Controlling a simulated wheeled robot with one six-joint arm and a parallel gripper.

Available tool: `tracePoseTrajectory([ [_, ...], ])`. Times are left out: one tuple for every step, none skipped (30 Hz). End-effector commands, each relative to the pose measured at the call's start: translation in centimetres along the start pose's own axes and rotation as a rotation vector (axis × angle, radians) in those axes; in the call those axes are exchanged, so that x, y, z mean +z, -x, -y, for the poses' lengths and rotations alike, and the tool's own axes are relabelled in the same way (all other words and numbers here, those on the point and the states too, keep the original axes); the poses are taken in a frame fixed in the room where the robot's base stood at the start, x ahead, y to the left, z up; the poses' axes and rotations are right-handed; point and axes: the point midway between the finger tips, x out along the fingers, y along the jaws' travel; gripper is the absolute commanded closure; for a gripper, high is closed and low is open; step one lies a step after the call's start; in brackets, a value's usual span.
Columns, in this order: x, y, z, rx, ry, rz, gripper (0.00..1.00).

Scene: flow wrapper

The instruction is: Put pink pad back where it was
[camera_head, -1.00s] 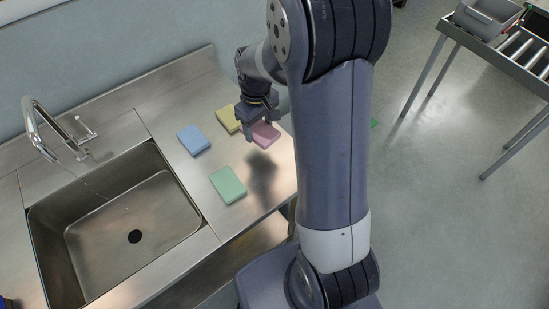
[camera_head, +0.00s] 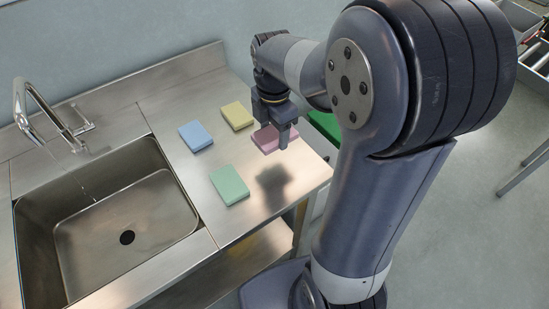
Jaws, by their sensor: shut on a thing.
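The pink pad (camera_head: 267,140) is between the fingers of my gripper (camera_head: 276,138), near the right end of the steel counter. My gripper is shut on it and points down. A dark shadow on the counter below suggests that the pad is held above the surface. Part of the pad is hidden behind the fingers.
On the counter (camera_head: 200,217) lie a yellow pad (camera_head: 237,115), a blue pad (camera_head: 195,136) and a green pad (camera_head: 229,185). The sink (camera_head: 60,262) with its faucet (camera_head: 22,100) is at the left. A green object (camera_head: 325,126) shows beyond the counter's right edge.

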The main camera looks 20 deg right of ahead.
Motion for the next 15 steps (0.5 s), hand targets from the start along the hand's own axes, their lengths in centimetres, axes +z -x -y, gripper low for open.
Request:
tracePoseTrajectory([
  [-0.1, -1.1, 0.1, -0.007, 0.001, -0.002, 0.59],
  [0.0, -1.8, 0.1, -0.007, 0.001, -0.002, 0.59],
  [0.0, -2.5, 0.1, -0.007, 0.000, -0.002, 0.59],
  [0.0, -3.0, 0.1, -0.006, 0.000, -0.002, 0.59],
  [0.0, -3.5, 0.1, -0.006, -0.001, -0.002, 0.59],
  [0.0, -4.0, 0.1, -0.005, -0.001, -0.001, 0.59],
  [0.0, -4.3, 0.1, -0.004, -0.001, -0.001, 0.59],
  [0.0, -4.5, 0.1, -0.003, -0.001, -0.001, 0.59],
  [0.0, -4.8, 0.1, -0.003, -0.001, -0.001, 0.59],
  [0.0, -5.1, 0.1, -0.004, -0.001, -0.001, 0.59],
  [0.0, -5.5, 0.1, -0.004, -0.002, -0.001, 0.59],
  [0.0, -6.0, 0.1, -0.005, -0.002, -0.001, 0.59],
  [0.0, -6.5, 0.1, -0.005, -0.002, -0.002, 0.59],
  [0.0, -7.0, 0.1, -0.005, -0.002, -0.002, 0.59],
  [0.0, -7.5, 0.1, -0.006, -0.002, -0.002, 0.59],
])
